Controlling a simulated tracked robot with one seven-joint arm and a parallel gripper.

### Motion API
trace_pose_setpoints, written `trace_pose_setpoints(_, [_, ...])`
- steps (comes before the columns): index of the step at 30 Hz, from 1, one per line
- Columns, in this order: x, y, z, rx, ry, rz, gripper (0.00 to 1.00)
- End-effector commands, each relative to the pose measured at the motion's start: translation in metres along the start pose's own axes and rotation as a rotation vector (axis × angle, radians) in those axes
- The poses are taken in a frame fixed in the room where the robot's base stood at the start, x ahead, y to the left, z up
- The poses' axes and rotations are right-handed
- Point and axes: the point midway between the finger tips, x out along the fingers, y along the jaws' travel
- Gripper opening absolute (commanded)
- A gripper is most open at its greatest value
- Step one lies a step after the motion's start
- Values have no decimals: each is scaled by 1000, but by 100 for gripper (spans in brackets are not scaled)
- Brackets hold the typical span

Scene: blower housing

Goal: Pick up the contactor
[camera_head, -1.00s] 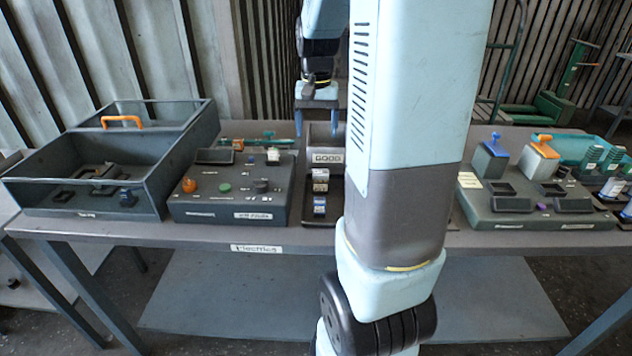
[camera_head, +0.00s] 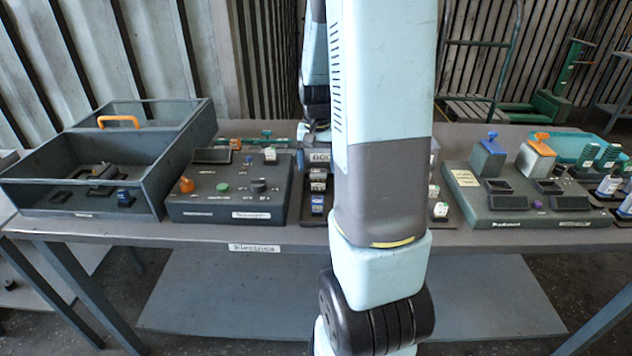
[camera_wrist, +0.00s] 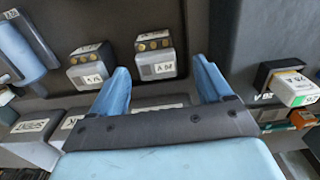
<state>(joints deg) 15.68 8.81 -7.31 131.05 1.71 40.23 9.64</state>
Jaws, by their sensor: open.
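Two small pale blocks with dark tops and brass-coloured round terminals stand in a dark tray in the wrist view, one block (camera_wrist: 155,55) near the middle and one (camera_wrist: 90,66) to its left. Both bear printed labels that look upside down; I cannot tell for sure which is the contactor. The head view shows small labelled blocks (camera_head: 317,204) in the tray, partly hidden by my arm. My gripper (camera_wrist: 162,70) is open and empty, its blue fingers pointing toward the blocks. The middle block shows between the fingertips, apparently beyond them.
A dark control box (camera_head: 230,205) with knobs stands left of the tray, and an open bin (camera_head: 150,190) with an orange handle farther left. Another fixture box (camera_head: 520,212) stands right. In the wrist view, a blue cylinder (camera_wrist: 18,45) is at left and a pale block (camera_wrist: 295,90) at right.

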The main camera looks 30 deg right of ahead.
Motion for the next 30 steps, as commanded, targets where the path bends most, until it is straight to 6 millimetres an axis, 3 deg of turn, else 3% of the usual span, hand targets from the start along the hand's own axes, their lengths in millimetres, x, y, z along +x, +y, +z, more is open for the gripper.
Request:
trace_pose_setpoints(6, [27, 3, 1, 1, -3, 0, 79])
trace_pose_setpoints(16, [32, 2, 0, 0, 0, 0, 79])
trace_pose_setpoints(30, [32, 1, 0, -1, 0, 0, 34])
